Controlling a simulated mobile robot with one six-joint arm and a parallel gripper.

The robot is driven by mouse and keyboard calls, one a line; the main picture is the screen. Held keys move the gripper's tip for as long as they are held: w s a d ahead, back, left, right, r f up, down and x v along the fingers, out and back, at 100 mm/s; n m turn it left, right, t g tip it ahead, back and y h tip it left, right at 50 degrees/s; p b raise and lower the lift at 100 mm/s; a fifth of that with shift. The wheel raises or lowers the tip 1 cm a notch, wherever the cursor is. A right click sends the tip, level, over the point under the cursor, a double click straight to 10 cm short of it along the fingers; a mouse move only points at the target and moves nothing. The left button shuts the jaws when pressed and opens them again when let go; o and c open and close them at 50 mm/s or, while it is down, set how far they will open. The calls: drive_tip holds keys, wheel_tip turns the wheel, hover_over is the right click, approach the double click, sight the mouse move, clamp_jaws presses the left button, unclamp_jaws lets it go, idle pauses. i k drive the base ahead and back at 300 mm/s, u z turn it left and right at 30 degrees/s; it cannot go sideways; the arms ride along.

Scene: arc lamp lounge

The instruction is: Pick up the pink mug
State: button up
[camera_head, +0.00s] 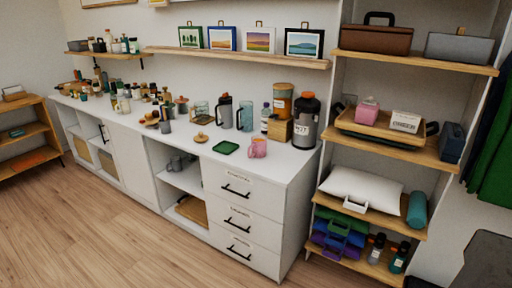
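The pink mug (258,148) stands upright on the white cabinet top (240,171), near its front edge and above the drawers. Its handle seems to point to the left. A dark green square item (226,147) lies flat just to its left, apart from it. My gripper is not in view, so whether it is open or shut is not shown.
Behind the mug are a wooden box (280,130), a grey canister (306,122) and a bottle (266,117). A wooden lid (201,138) lies farther left. The counter right of the mug is bare. Shelves (385,149) stand at right; the wooden floor (115,220) in front is clear.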

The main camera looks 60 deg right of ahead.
sight(258, 146)
drive_tip(key=z, duration=0.3)
drive_tip(key=i, duration=1.1)
drive_tip(key=u, duration=0.15)
